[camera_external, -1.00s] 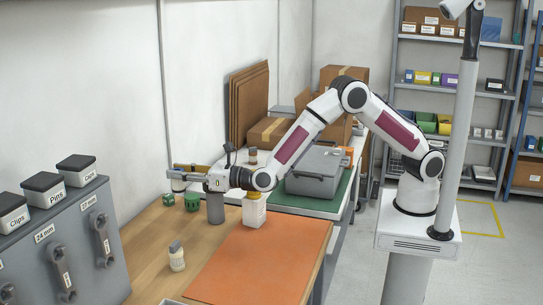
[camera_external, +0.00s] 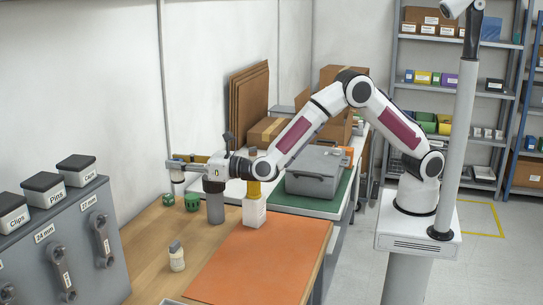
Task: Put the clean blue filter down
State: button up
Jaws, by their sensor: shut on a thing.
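My gripper (camera_external: 178,164) reaches left above the back of the wooden bench (camera_external: 150,235), near the wall. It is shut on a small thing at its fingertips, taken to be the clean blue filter. The filter is too small and too much covered by the fingers for its colour or outline to be made out. A pale upright piece shows just under the fingertips; I cannot tell whether it is held or stands behind.
A grey cylinder (camera_external: 215,208) and a white container with a yellow top (camera_external: 254,211) stand below my wrist. Green round pieces (camera_external: 192,202) are behind left. A small pale bottle (camera_external: 177,257) stands in front. The orange mat (camera_external: 262,265) is mostly clear.

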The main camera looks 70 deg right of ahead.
jog(key=s+a+f+n+y, duration=0.1)
jog(key=s+a+f+y, duration=0.15)
jog(key=s+a, duration=0.5)
jog(key=s+a+f+n+y, duration=0.1)
jog(key=s+a+f, duration=0.2)
jog(key=s+a, duration=0.4)
jog(key=s+a+f+h, duration=0.2)
jog(key=s+a, duration=0.1)
jog(key=s, duration=0.2)
jog(key=s+d+m+h, duration=0.1)
jog(key=d+m+h, duration=0.2)
jog(key=d, duration=0.3)
jog(key=shift+s, duration=0.4)
notch_tip(320, 180, down, 6)
jog(key=shift+f, duration=0.15)
jog(key=shift+f, duration=1.85)
